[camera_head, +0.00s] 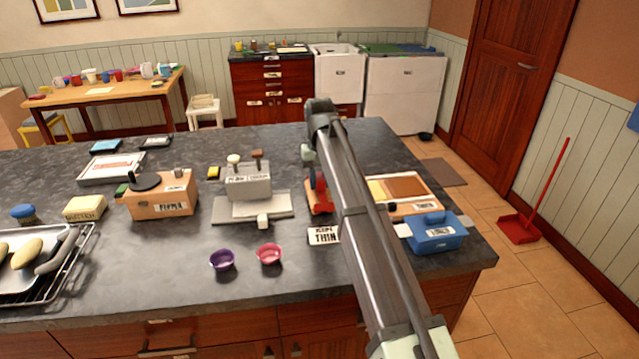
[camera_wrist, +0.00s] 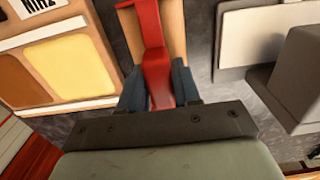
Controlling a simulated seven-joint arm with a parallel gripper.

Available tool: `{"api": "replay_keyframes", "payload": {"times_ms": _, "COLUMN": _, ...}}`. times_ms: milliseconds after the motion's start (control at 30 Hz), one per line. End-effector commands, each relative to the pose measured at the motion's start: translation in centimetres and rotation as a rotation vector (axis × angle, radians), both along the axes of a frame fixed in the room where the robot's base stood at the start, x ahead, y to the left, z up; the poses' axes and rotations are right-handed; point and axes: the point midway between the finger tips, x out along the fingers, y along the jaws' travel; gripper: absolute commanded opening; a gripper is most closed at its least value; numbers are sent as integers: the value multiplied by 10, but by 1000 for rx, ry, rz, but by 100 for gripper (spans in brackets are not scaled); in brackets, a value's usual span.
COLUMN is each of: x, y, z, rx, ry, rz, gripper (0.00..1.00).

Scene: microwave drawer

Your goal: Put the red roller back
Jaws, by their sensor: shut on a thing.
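The red roller (camera_wrist: 156,60) runs up the middle of the wrist view, between the two dark blue-grey fingers of my gripper (camera_wrist: 158,88). My gripper is shut on its red part. A tan wooden piece (camera_wrist: 176,32) shows behind and beside the red part; I cannot tell whether the roller rests on it. In the head view, the red roller (camera_head: 318,197) is a small red shape on the counter, partly hidden by my arm. My gripper's fingers are hard to make out there.
A board with yellow and brown panels (camera_head: 405,187) and a blue box (camera_head: 436,237) lie to the right. A grey press-like device (camera_head: 248,187) stands to the left. A card reading THIN (camera_head: 323,236) and purple (camera_head: 222,260) and pink (camera_head: 269,254) cups sit in front.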

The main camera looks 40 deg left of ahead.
Motion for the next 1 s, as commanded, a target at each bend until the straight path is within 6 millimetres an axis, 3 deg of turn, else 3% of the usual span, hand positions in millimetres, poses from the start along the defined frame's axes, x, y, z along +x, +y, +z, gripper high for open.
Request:
{"api": "replay_keyframes", "payload": {"times_ms": 100, "x": 0, "y": 0, "z": -10, "rx": 0, "ry": 0, "rz": 0, "gripper": 2}}
{"api": "replay_keyframes", "payload": {"times_ms": 967, "x": -1, "y": -1, "z": -26, "rx": -2, "ry": 2, "rz": 0, "gripper": 0}}
{"api": "replay_keyframes", "payload": {"times_ms": 1000, "x": -1, "y": -1, "z": -27, "rx": -3, "ry": 3, "rz": 0, "gripper": 34}}
